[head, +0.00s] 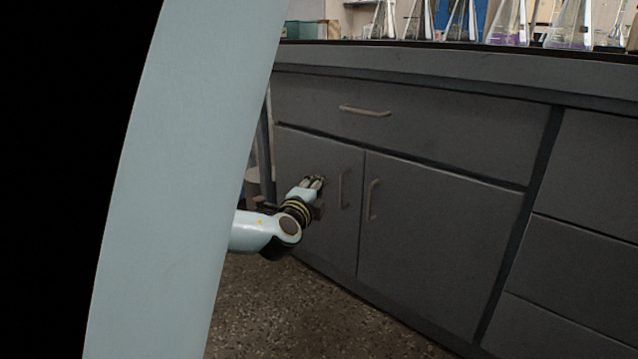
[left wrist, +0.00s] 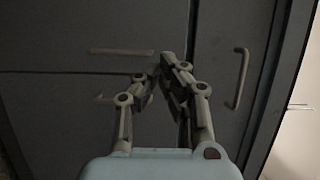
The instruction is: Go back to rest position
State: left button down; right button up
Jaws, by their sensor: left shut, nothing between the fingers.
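My left gripper (head: 314,181) is in the middle of the head view, in front of the left door of a grey cabinet (head: 450,230). It is near that door's vertical handle (head: 343,188) but not around it. In the left wrist view my left gripper (left wrist: 163,68) has its fingertips together and nothing between them. A handle (left wrist: 238,78) stands to its right there, and another handle (left wrist: 120,52) lies to its left. My right gripper is not in view.
Glass flasks (head: 508,22), some with purple liquid, stand on the benchtop (head: 450,62) above the cabinet. A drawer handle (head: 365,111) sits above the doors. Speckled floor (head: 300,315) is clear in front. My own pale arm link covers much of the left side.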

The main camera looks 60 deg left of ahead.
pick_arm(q)
jog(key=s, duration=0.1)
jog(key=s+a, duration=0.1)
jog(key=s+a+p, duration=0.1)
jog(key=s, duration=0.1)
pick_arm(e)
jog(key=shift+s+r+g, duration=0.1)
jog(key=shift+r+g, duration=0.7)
